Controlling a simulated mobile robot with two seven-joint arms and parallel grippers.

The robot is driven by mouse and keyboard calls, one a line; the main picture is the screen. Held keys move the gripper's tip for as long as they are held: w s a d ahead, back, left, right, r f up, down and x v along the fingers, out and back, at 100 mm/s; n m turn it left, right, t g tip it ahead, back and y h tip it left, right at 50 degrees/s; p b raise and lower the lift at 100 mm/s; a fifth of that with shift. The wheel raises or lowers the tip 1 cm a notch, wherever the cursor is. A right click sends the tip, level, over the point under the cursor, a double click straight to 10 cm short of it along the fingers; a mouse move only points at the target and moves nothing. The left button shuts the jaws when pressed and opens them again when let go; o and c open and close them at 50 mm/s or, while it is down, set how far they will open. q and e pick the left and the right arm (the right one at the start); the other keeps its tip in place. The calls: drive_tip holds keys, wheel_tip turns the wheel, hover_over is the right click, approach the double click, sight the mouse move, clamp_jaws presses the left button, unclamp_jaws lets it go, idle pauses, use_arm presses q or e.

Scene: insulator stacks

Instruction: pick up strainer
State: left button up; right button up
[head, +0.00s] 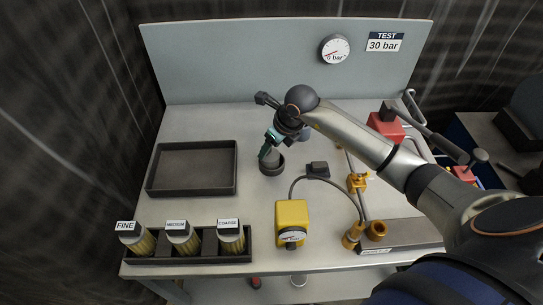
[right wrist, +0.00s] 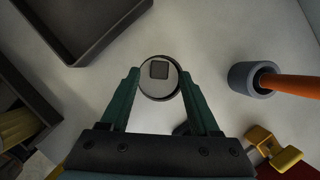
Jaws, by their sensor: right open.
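A grey cylinder, probably the strainer (head: 267,152), stands in a dark round base (head: 271,168) near the table's middle. In the right wrist view its round pale end (right wrist: 159,85) has a dark square on it and lies between the green fingers. My right gripper (head: 271,144) comes down from above, tilted, with its fingers around the cylinder's upper part. In the wrist view the right gripper (right wrist: 160,95) is open; whether either finger touches the cylinder cannot be told. My left gripper is not in view.
An empty dark tray (head: 236,181) lies left. A front-left rack (head: 188,261) holds cylinders labelled FINE, MEDIUM and COARSE. A yellow box (head: 292,217) stands in front, with brass fittings (head: 356,183) to its right. A grey cup with an orange rod (right wrist: 240,80) shows at the wrist view's right.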

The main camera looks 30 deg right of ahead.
drive_tip(key=shift+s+a, duration=0.1)
drive_tip(key=shift+c, duration=0.2)
clamp_jaws()
drive_tip(key=shift+r, duration=0.1)
idle(1.1)
